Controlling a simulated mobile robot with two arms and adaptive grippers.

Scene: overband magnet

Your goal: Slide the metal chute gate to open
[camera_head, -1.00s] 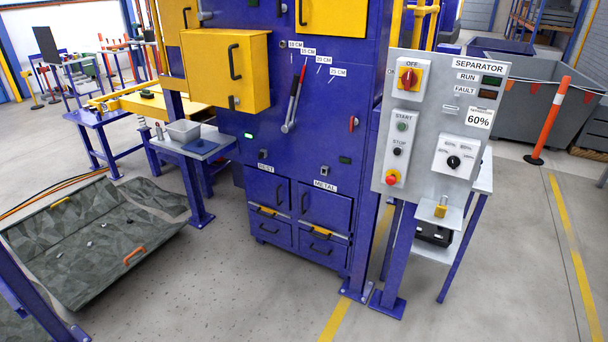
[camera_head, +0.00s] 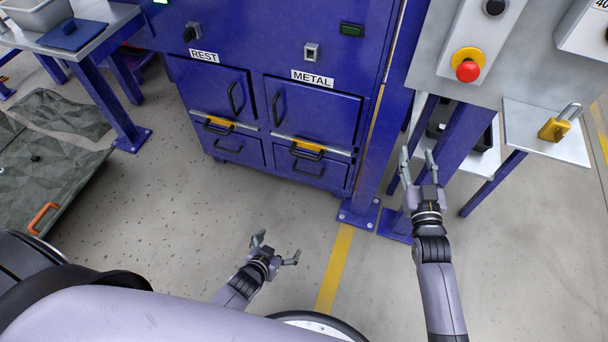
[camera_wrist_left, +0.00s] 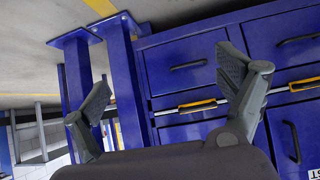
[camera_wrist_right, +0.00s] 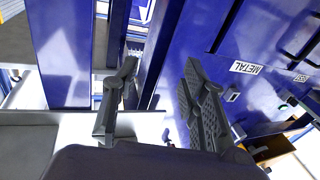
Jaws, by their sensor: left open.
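The METAL label (camera_head: 312,77) is on the blue cabinet, above a blue door (camera_head: 313,109) with a black handle. Below this door is a yellow strip with a black handle (camera_head: 306,150); it also shows in the left wrist view (camera_wrist_left: 198,106). I cannot tell which part is the gate. My left gripper (camera_head: 275,248) is open and empty, low in front of the cabinet and apart from it. My right gripper (camera_head: 417,160) has its fingers spread and empty, right of the METAL door, in front of a blue post. The METAL label also shows in the right wrist view (camera_wrist_right: 246,67).
A similar REST door (camera_head: 215,91) with its own yellow strip (camera_head: 219,122) is to the left. A grey control panel with a red button (camera_head: 467,70) and a shelf with a yellow padlock (camera_head: 555,130) are at the right. Floor before the cabinet is clear.

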